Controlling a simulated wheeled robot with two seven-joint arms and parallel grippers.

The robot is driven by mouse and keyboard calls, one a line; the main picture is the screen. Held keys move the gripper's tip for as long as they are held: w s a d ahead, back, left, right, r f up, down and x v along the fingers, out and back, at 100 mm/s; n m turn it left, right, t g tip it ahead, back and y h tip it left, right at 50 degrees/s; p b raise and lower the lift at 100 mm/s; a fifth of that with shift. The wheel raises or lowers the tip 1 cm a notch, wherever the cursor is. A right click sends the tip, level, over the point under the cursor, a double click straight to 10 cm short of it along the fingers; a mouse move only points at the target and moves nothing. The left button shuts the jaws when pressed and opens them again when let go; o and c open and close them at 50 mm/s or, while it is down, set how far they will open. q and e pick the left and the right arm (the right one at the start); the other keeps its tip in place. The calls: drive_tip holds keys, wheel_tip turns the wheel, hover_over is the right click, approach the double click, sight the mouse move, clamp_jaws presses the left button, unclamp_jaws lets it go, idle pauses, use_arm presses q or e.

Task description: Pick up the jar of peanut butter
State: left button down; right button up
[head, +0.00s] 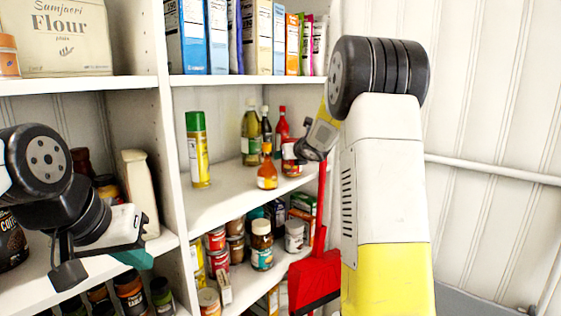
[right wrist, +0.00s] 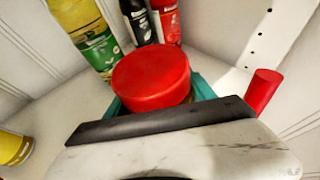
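A jar with a red lid (right wrist: 150,75), which I take for the peanut butter, stands on the middle shelf of the right-hand bay. In the head view this jar (head: 289,160) shows beside my right gripper (head: 306,150), which partly hides it. In the right wrist view the teal fingers of my right gripper (right wrist: 160,100) lie on both sides of the jar, below the lid. The lid hides most of the fingers, so whether they press on the jar is unclear. My left gripper (head: 135,258) is at the lower left, one teal finger showing, apart from the jar.
A sauce bottle with an orange cap (head: 267,172) stands just left of the jar. Oil and sauce bottles (head: 250,138) stand behind it. A green-capped can (head: 198,155) is further left. A red broom or dustpan (head: 315,275) is by the right shelf edge. The shelf front is clear.

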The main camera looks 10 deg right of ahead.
clamp_jaws()
drive_tip(key=shift+r, duration=0.1)
